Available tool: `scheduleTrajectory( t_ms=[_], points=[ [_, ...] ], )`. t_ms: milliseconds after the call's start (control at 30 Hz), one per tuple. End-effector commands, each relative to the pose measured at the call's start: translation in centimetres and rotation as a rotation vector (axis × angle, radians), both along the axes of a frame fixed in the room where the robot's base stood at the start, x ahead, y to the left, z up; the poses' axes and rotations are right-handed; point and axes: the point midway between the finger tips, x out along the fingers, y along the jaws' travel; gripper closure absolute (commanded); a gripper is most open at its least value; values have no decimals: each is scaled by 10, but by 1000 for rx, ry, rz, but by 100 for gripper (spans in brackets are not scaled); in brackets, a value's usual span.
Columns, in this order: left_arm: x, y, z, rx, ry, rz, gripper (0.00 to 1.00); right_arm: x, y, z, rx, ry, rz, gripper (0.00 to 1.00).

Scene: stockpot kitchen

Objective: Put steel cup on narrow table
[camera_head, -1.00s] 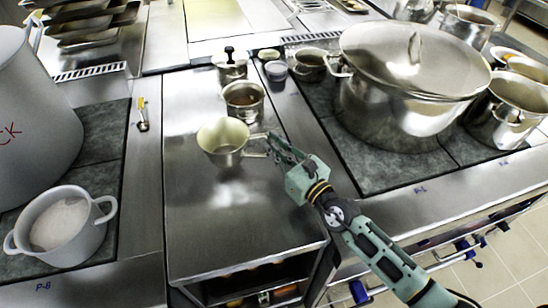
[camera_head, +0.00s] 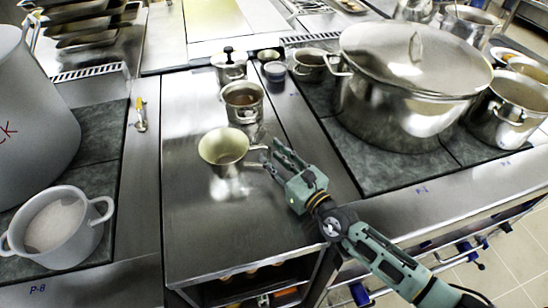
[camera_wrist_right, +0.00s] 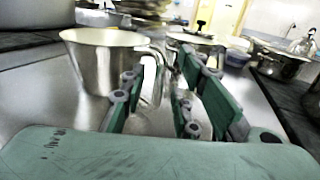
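The steel cup (camera_head: 224,163) is upright over the narrow steel table (camera_head: 235,232) and appears to stand on it, with a reflection below. Its handle points right, toward my right gripper. My right gripper (camera_head: 268,157) is low beside the cup, with its fingers apart. In the right wrist view, the cup (camera_wrist_right: 100,65) is ahead on the left. The handle shows in the gap between the fingertips (camera_wrist_right: 158,85), which do not look closed on it. My left gripper is not in view.
Behind the cup stand a small steel pot (camera_head: 243,103) and a lidded pot (camera_head: 229,68). A large lidded stockpot (camera_head: 400,100) is on the right stove. A grey pot (camera_head: 62,225) is at the left. The front of the narrow table is clear.

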Motion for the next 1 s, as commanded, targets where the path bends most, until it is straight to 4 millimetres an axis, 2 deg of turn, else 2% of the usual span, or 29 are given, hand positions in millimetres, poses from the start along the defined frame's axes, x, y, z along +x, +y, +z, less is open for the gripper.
scheduleTrajectory(
  t_ms=[300,367,700,833,1000],
  points=[
    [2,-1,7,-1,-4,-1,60,-1,0,6,0,0,0,72],
    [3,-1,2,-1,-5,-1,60,-9,-6,0,0,4,0,72],
    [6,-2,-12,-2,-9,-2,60,-70,-45,-2,-3,3,1,72],
    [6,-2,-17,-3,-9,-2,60,-87,-57,-2,-3,1,1,72],
    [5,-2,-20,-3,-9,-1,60,-99,-64,0,-1,1,0,72]
  ],
)
